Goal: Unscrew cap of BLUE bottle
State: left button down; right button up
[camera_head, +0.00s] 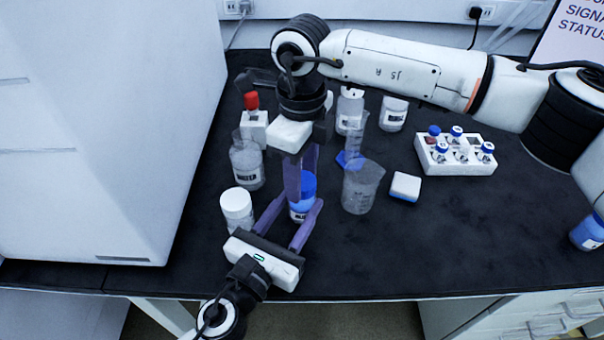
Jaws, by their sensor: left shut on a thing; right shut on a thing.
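The blue bottle (299,212) stands on the black bench near the centre-left, with a blue cap (308,186) on top and a label low on its side. My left gripper (298,210) comes from the front edge, and its purple fingers are shut around the bottle's lower body. My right gripper (299,190) points down from above, with its purple fingers shut on the blue cap. The fingers hide part of the cap and bottle, so I cannot tell whether the cap has turned.
A white-capped bottle (237,208) stands close left, with a clear labelled bottle (246,162) behind it. A beaker (361,187) stands close right, before a graduated cylinder (355,135). A white vial rack (456,158) is farther right.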

jog(key=n, duration=1.7)
jog(key=shift+r+n, duration=0.1)
jog(key=shift+n, duration=0.3)
jog(key=n, duration=0.5)
jog(key=shift+n, duration=0.3)
jog(key=shift+r, duration=0.15)
jog(key=shift+r, duration=0.95)
